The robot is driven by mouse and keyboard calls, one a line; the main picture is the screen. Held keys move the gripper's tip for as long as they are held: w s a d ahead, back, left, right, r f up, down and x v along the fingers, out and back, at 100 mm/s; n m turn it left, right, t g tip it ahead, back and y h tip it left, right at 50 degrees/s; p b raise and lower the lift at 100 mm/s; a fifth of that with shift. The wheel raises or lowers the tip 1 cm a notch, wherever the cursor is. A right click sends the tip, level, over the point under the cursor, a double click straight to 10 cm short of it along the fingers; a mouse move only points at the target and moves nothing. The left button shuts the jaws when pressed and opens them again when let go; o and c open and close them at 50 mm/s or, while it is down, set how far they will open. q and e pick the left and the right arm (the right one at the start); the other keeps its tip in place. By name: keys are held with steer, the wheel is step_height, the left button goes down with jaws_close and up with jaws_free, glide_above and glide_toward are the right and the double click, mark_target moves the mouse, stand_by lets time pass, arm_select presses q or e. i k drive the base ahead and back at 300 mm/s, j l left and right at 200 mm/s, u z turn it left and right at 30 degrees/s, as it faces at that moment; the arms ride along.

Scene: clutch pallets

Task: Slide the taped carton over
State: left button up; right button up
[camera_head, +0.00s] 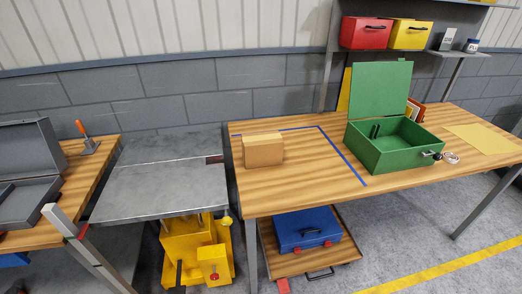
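The carton (263,150) is a closed tan box. It sits upright on the left part of the right wooden workbench (305,195), inside an area edged with blue tape (345,160). Tape on the carton itself is too small to make out. A grey metal lift table (155,186) stands directly left of this bench, with its top near bench height. Neither of my grippers shows in the head view, and nothing is touching the carton.
An open green box (390,148) stands right of the blue tape. A blue case (303,228) lies on a lower shelf. Another bench at left holds an open grey case (30,190). A yellow line (430,268) crosses the floor.

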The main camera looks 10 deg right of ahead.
mark_target(263, 149)
steer(key=l+u, duration=0.6)
steer(key=u, duration=0.15)
steer(key=l+u, duration=0.75)
steer(key=k+j, duration=0.05)
steer(key=j, duration=0.1)
